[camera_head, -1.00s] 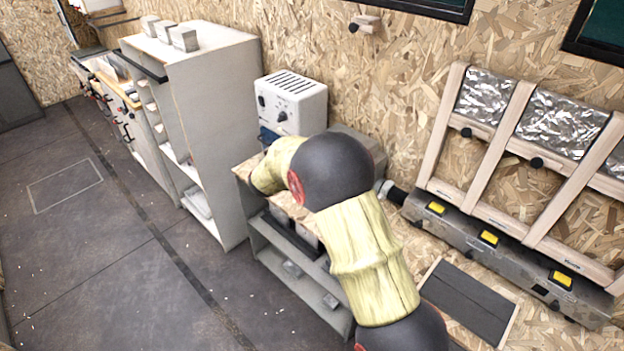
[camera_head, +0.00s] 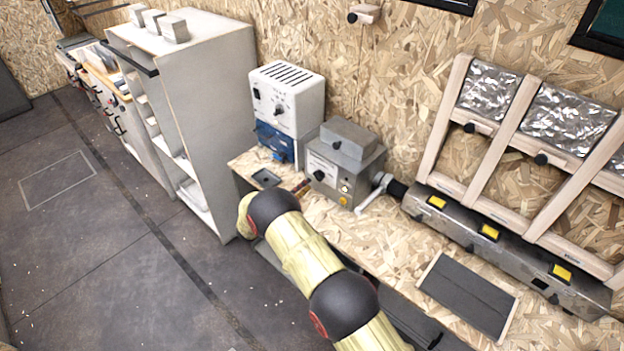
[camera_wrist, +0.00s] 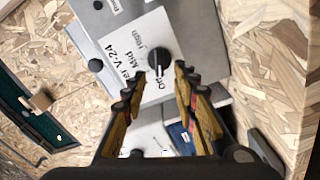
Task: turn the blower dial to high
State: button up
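The grey blower box (camera_head: 352,150) stands on the wooden bench and has a white label panel with a black dial (camera_head: 319,176). In the wrist view the black dial (camera_wrist: 159,61) sits by a label reading Off, Mid and High. I cannot surely tell which mark its pointer is at. My gripper (camera_wrist: 161,75) is open and empty, its two ribbed fingers apart, facing the panel. The dial shows just past the fingertips, in line with the gap between them; no contact shows.
A white unit (camera_head: 290,97) on a blue base stands left of the blower box. A grey lever (camera_head: 374,194) and a long metal housing with yellow switches (camera_head: 489,233) are at its right. A tall white cabinet (camera_head: 209,100) is further left. A dark plate (camera_head: 467,295) lies on the bench.

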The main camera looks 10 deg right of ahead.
aim_at(315, 177)
jog(key=shift+x, duration=2.55)
jog(key=c, duration=0.3)
jog(key=c, duration=0.4)
grip_shut()
